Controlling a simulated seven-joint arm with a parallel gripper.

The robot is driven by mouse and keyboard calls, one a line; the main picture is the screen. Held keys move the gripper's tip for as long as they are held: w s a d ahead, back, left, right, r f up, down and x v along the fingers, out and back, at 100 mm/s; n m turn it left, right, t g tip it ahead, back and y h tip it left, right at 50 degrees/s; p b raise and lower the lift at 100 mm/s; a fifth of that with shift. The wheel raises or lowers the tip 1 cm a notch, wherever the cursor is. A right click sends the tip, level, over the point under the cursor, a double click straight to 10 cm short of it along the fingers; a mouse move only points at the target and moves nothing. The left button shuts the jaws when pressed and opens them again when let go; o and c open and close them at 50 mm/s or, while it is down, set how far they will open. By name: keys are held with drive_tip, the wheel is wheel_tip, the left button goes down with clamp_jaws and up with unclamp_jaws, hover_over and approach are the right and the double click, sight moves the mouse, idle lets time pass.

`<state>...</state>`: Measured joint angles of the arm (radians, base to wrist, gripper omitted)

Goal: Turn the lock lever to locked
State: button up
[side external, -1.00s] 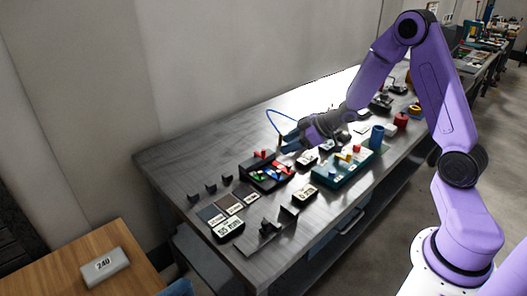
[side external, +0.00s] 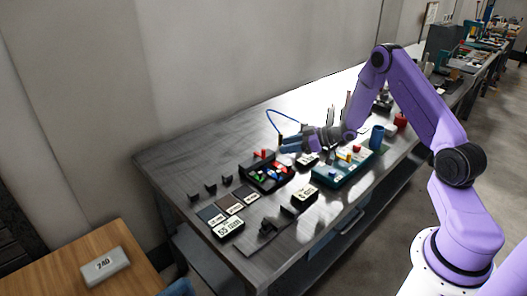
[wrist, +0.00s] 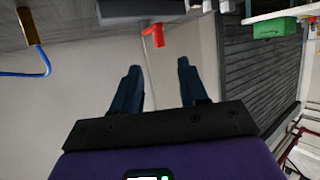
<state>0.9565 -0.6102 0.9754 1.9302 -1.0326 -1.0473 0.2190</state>
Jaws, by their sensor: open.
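A red lever (wrist: 154,38), which I take to be the lock lever, sticks out from a dark grey block (wrist: 140,10) at the top of the wrist view. A red part (side external: 263,153) at the back of the black tray may be the same lever in the side view; I cannot be sure. My gripper (wrist: 158,67) is open and empty. The lever shows beyond the gap between its two blue-black fingers, apart from them. In the side view my gripper (side external: 284,145) hangs low over the bench, just behind and right of the black tray (side external: 247,174). The lever's marked positions cannot be read.
The black tray holds several small red, green and blue parts. A teal fixture (side external: 330,178) and a blue cup (side external: 376,138) stand to the right. A blue cable (side external: 280,113) arches behind my gripper. The bench's far left (side external: 180,160) is clear.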

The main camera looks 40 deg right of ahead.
sight(264, 150)
drive_tip(key=x, duration=0.9)
drive_tip(key=shift+w+a+f, duration=0.2)
drive_tip(key=shift+w, duration=0.05)
clamp_jaws()
